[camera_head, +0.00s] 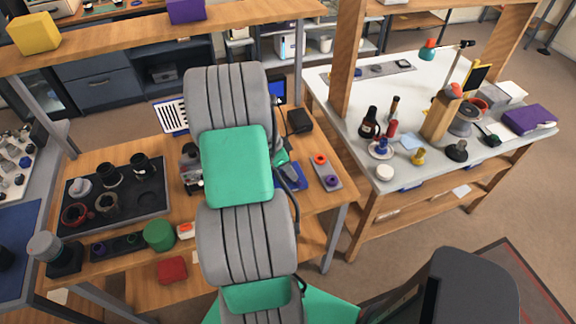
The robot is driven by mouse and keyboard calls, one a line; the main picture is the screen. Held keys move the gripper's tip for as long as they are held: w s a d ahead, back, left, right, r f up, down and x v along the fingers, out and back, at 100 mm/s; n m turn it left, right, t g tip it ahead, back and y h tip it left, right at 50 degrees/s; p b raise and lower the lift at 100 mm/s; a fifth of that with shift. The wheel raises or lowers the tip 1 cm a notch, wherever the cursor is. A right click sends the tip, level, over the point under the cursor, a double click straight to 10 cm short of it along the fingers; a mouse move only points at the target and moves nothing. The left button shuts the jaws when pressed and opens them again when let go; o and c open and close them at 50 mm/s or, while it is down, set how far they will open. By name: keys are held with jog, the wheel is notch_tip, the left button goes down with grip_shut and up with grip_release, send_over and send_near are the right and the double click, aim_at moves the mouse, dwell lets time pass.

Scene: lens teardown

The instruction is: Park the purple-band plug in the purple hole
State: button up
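A small grey plate (325,172) lies near the right edge of the wooden bench, with an orange round piece and a purple round piece (328,183) on it. A black strip (115,246) lies at the bench's front left and carries a purple ring (98,249) and a green one. At this size I cannot tell which purple piece is the plug and which is the hole. My grey and green arm covers the middle of the bench. My gripper is not visible; the arm may hide it, along with whatever lies behind it.
A dark tray (150,208) with several lens parts fills the bench's left side. A green cylinder (159,235), a red block (172,270) and a grey-topped jar (45,247) stand near the front. A blue mat (297,184) lies beside the grey plate. A cluttered white table (345,112) stands at right.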

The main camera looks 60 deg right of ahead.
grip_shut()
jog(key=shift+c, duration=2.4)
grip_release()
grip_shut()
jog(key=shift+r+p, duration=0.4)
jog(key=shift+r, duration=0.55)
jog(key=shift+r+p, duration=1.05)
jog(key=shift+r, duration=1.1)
